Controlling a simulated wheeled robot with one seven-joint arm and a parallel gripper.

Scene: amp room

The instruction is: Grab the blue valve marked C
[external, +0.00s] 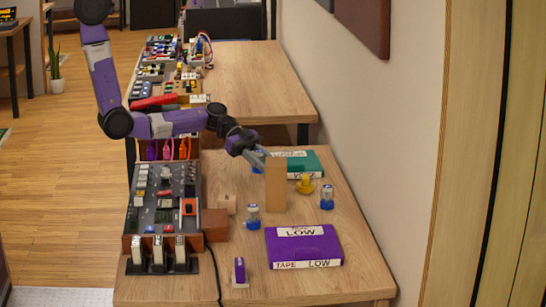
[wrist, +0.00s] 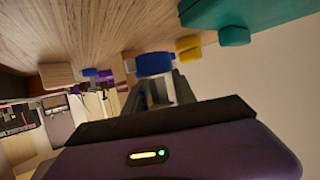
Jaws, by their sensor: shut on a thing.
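My gripper (external: 260,160) reaches over the table behind the upright wooden block. A second blue valve (external: 253,217) stands left of the block's front. A third blue valve (external: 327,197) stands to the right. I cannot read a letter on any of them.
The wooden block (external: 275,186) stands close in front of my gripper. A yellow valve (external: 304,184), a teal box (external: 310,162) and a purple tape box (external: 290,245) are on the table. A control panel (external: 163,208) lines the left side. The wall is at right.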

